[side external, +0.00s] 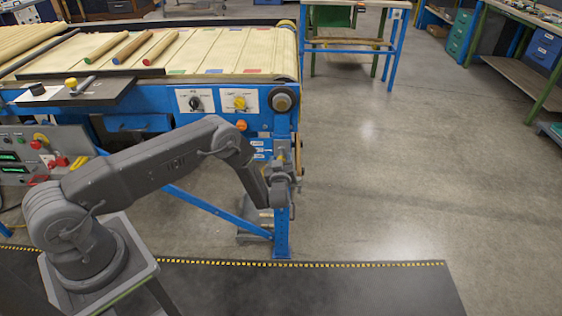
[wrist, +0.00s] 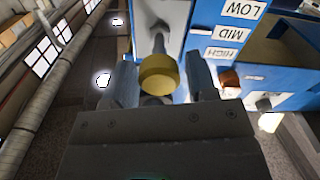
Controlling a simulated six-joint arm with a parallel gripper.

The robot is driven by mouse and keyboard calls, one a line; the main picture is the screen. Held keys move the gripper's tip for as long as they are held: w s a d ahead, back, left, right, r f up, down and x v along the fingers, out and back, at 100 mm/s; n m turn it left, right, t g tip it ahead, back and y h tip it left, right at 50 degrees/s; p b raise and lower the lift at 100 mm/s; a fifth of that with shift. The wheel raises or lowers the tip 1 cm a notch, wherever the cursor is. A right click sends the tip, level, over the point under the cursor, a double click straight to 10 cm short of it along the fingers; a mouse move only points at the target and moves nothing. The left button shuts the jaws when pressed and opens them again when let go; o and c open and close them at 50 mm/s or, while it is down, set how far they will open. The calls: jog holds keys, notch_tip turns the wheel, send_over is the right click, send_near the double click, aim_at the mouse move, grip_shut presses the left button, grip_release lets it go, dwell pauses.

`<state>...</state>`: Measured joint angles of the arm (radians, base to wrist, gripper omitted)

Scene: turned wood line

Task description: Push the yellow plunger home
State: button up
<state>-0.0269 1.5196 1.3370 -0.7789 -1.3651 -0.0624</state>
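The yellow plunger is a round knob (wrist: 158,75) on a metal stem that comes out of a grey plate in the wrist view. My gripper (wrist: 162,78) has its two fingers apart, one on each side of the knob. A narrow gap shows on the right; whether the left finger touches is hard to tell. In the side view my gripper (side external: 281,183) is low, in front of the blue leg at the conveyor's right end. The plunger is mostly hidden there by my wrist. The depth between fingertips and knob is unclear.
Labels LOW, MID and HIGH (wrist: 228,32) are on the blue panel beside the plunger. An orange-brown knob (wrist: 229,79) is just right of the right finger. The conveyor (side external: 215,50) carries several wooden rods. Open floor (side external: 400,170) lies to the right.

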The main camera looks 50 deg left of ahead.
aim_at(281, 155)
grip_shut()
jog(key=shift+x, duration=1.7)
jog(key=shift+o, duration=1.2)
grip_release()
jog(key=shift+d, duration=0.1)
jog(key=v, duration=1.3)
jog(key=shift+s+d, duration=0.2)
jog(key=shift+s, duration=0.05)
